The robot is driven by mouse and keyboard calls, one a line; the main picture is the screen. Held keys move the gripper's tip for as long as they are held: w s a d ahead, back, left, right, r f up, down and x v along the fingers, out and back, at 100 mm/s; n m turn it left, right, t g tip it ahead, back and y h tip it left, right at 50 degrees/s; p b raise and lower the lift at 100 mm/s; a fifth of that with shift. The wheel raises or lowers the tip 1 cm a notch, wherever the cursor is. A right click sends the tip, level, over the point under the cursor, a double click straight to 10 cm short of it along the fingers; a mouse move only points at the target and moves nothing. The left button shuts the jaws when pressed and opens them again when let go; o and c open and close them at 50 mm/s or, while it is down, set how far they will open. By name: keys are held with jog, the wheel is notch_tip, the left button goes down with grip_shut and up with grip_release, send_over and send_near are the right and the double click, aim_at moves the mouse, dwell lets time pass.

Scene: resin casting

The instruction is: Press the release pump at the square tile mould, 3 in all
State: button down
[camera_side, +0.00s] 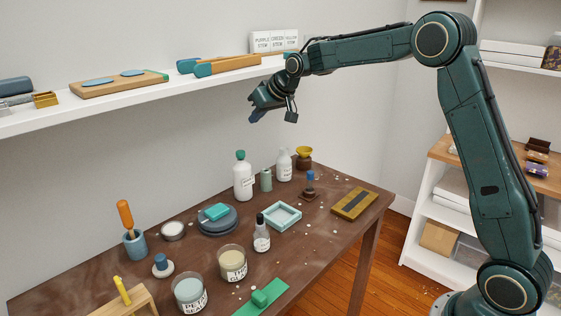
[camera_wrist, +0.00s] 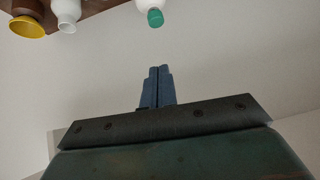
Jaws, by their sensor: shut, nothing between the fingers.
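The square tile mould (camera_side: 283,216), a pale teal open frame, lies on the brown table right of centre in the side view. No label reading release pump is legible; a white bottle with a teal cap (camera_side: 243,180) stands behind and left of the mould, and its cap shows at the top of the wrist view (camera_wrist: 155,18). A second white bottle (camera_side: 284,166) stands further back and also shows in the wrist view (camera_wrist: 66,14). My gripper (camera_side: 254,119) is shut and empty, high above the table, apart from everything. Its blue fingers meet in the wrist view (camera_wrist: 159,70).
A small dark-capped bottle (camera_side: 262,238) stands in front of the mould, and a blue-knobbed piece (camera_side: 310,186) behind it. A green can (camera_side: 266,181) and yellow-topped jar (camera_side: 304,157) stand at the back. A white shelf (camera_side: 150,100) runs along the wall beside my gripper.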

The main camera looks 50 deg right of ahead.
send_over(241, 156)
jog(key=d, duration=0.2)
notch_tip(241, 156, down, 6)
jog(key=shift+s+a+f, duration=0.1)
jog(key=shift+a+f, duration=0.05)
jog(key=shift+f, duration=0.3)
jog(key=shift+s+a+f, duration=0.1)
jog(key=shift+f, duration=1.35)
